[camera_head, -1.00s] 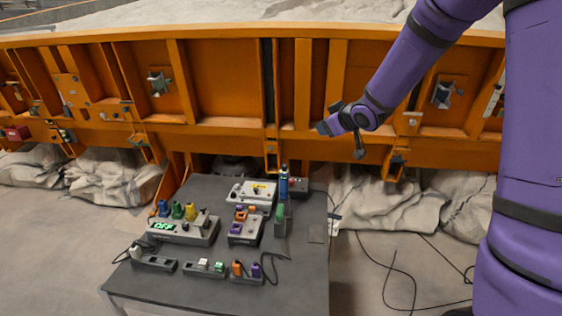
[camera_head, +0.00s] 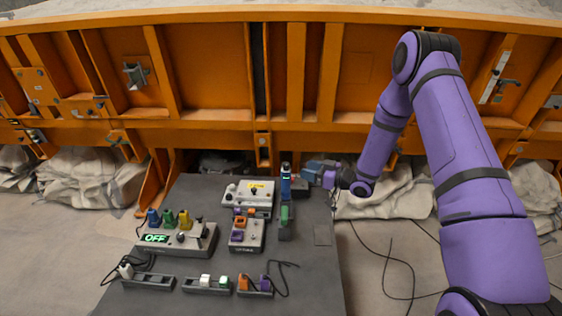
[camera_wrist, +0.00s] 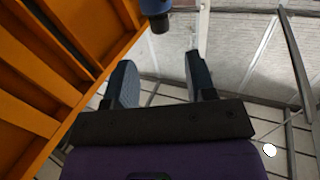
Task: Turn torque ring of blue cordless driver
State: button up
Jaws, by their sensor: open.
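The blue cordless driver (camera_head: 286,185) stands upright at the back right part of the dark table, behind a green-topped block. My gripper (camera_head: 309,172) is just to its right, at about the height of its upper part, apart from it as far as I can tell. In the wrist view, my two fingers (camera_wrist: 160,78) are spread with nothing between them. A blue cylinder with a dark end, which looks like the driver (camera_wrist: 157,12), shows beyond them at the top edge. The torque ring is too small to make out.
The dark table (camera_head: 322,275) holds a grey unit with a green OFF display (camera_head: 155,238), a white box (camera_head: 248,195), a panel with orange and purple parts (camera_head: 246,235), and low holders in front. The orange sandbed wall (camera_head: 215,85) rises behind. The table's right front is clear.

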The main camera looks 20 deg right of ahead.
aim_at(286, 167)
jog(key=x, duration=1)
jog(key=shift+w+a, duration=0.25)
jog(key=shift+a, duration=0.05)
jog(key=c, duration=0.9)
